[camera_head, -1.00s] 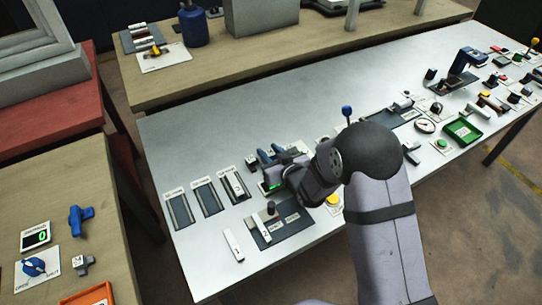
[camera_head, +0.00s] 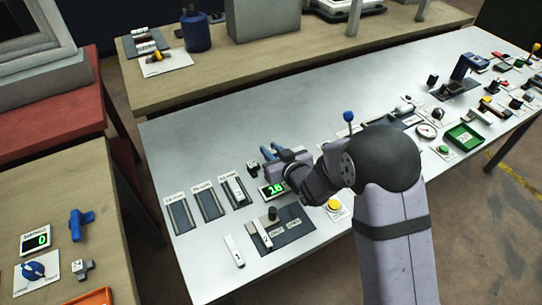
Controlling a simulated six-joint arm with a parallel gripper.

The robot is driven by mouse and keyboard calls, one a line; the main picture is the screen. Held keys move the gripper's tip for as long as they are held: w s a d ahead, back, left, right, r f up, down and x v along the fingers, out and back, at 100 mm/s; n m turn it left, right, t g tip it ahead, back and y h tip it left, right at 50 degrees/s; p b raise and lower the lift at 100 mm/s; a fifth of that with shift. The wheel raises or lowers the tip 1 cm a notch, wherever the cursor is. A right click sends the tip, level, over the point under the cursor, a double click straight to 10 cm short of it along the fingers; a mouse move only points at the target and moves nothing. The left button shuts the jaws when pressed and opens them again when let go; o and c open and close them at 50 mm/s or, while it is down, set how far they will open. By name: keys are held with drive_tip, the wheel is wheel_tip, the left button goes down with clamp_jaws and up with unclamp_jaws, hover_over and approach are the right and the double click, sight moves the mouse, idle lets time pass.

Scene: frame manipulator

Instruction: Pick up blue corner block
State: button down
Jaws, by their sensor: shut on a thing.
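My gripper (camera_head: 274,153) reaches over the left part of the grey table, its jaws close together. Most of the grip is hidden by my wrist. I cannot tell how far the block is above the table. Another blue angled piece (camera_head: 81,223) lies apart on the wooden table at left.
A green display (camera_head: 273,189) sits just below my gripper. Slotted dark plates (camera_head: 210,202) stand to its left, a small block (camera_head: 252,168) close by. A yellow button (camera_head: 334,204) and blue-topped lever (camera_head: 348,117) are to the right. The table's upper left is clear.

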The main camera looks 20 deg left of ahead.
sight(272, 150)
wheel_tip(272, 150, up, 7)
drive_tip(key=shift+f, duration=0.1)
idle(0.3)
drive_tip(key=shift+d, duration=0.15)
